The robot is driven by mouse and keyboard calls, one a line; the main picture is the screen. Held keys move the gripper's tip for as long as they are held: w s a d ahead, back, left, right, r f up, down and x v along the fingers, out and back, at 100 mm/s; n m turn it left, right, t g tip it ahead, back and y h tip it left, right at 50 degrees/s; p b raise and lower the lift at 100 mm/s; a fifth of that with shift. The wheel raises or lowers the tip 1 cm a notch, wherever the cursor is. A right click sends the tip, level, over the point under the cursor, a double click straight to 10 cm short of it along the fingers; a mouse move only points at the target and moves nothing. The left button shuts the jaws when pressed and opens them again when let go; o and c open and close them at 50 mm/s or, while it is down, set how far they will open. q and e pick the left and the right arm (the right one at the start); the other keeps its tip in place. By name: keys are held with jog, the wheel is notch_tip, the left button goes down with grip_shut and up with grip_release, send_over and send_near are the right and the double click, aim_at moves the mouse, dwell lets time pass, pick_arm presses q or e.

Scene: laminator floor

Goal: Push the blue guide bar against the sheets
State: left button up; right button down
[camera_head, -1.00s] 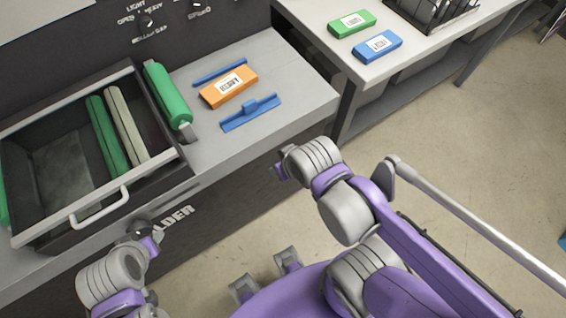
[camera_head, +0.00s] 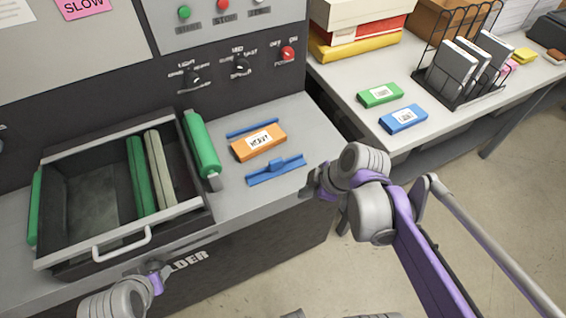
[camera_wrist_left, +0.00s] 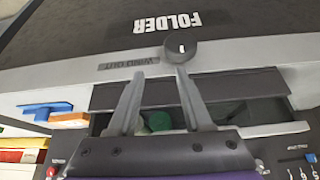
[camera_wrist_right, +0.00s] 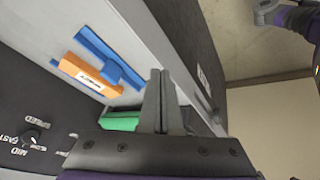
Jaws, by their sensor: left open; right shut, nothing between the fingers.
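The blue guide bar (camera_head: 276,170) with a raised block lies on the grey machine ledge, in front of an orange pack (camera_head: 258,142) labelled HEAVY. A narrow gap separates them. A thinner blue strip (camera_head: 252,128) lies behind the pack. I cannot make out loose sheets there. My right gripper (camera_head: 312,186) is just off the bar's right end, near the ledge's front edge; its fingers are together and empty in the right wrist view (camera_wrist_right: 158,80). The bar also shows there (camera_wrist_right: 110,58). My left gripper (camera_head: 156,276) is low before the machine front; its fingers are apart in the left wrist view (camera_wrist_left: 155,80).
Left of the bar are a green roller (camera_head: 202,145) and an open dark drawer (camera_head: 66,250) with rollers inside. A side table (camera_head: 350,92) holds green (camera_head: 380,95) and blue (camera_head: 403,118) packs and a wire rack (camera_head: 452,98). A dark knob (camera_wrist_left: 180,49) sits near the left fingers.

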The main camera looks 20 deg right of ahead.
jog(key=w+d+r+n+y, duration=0.1)
jog(key=w+d+r+n, duration=0.2)
jog(key=n, duration=0.2)
jog(key=n+t, duration=0.1)
send_near(273, 171)
jog(key=shift+y, duration=0.3)
jog(key=f, duration=0.1)
jog(key=s+a+f, duration=0.1)
jog(key=f, duration=0.2)
jog(key=shift+s+a, duration=0.2)
jog(key=shift+s, duration=0.2)
jog(key=w, duration=0.3)
jog(key=shift+w+r, duration=0.15)
jog(key=shift+r, duration=0.05)
jog(key=shift+w, duration=0.4)
pick_arm(q)
jog(key=shift+w+r, duration=0.15)
jog(key=shift+r, duration=0.15)
pick_arm(e)
jog(key=shift+s, duration=0.15)
